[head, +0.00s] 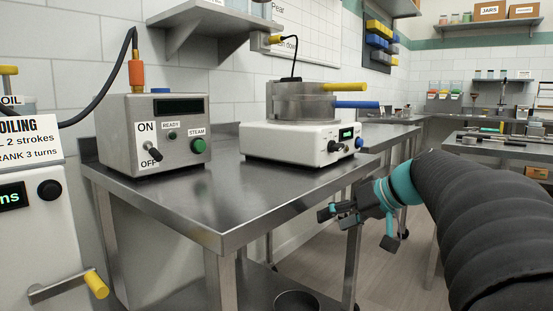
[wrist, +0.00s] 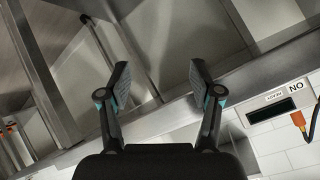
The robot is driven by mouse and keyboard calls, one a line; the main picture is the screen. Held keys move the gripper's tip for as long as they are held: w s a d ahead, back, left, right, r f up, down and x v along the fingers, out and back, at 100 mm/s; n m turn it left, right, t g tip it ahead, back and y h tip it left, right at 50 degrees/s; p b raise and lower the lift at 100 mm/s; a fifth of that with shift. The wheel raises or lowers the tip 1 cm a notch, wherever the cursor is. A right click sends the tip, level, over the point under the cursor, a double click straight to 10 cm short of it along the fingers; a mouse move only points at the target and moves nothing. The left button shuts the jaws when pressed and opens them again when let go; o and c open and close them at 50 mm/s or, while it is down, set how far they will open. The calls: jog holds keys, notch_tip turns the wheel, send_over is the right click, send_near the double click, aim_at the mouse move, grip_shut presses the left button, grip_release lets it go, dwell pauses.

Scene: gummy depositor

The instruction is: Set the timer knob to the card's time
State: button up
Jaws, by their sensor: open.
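A white heating unit (head: 290,146) stands on the steel table with a metal pot (head: 302,103) on top. Its front has a small lit display (head: 346,134), dark controls and a blue knob (head: 359,143). I cannot tell which control is the timer knob, and no time is readable on the display. A partly cut-off white wall sheet (head: 290,30) shows "Pear" and "down"; I cannot tell if it is the card. My gripper (head: 357,228) is open and empty, in front of the table's right side, apart from the unit. It also shows in the wrist view (wrist: 159,74).
A steam box (head: 155,130) with an ON/OFF switch and green STEAM button stands left on the table (head: 225,215). A white machine (head: 50,215) with a yellow-tipped crank is at far left. Blue and yellow pot handles stick out right. The table's front is clear.

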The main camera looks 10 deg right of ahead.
jog(key=w+d+r+n+t+y+b, duration=0.1)
jog(key=w+d+r+t, duration=0.1)
jog(key=d, duration=0.4)
jog(key=w+d+r+n+t+y+b, duration=0.1)
jog(key=w+d+r+n+t, duration=0.15)
jog(key=d, duration=0.45)
jog(key=n+t+y, duration=0.1)
jog(key=n+y, duration=0.2)
jog(key=n, duration=0.3)
send_near(336, 147)
jog(key=x, duration=0.3)
jog(key=d+x, duration=0.1)
jog(key=x, duration=0.2)
jog(key=w+x, duration=0.1)
jog(key=x, duration=0.2)
jog(key=shift+w+d+f, duration=0.1)
jog(key=shift+d+f, duration=0.15)
jog(key=shift+f, duration=0.15)
jog(key=shift+m, duration=0.25)
jog(key=c, duration=1.1)
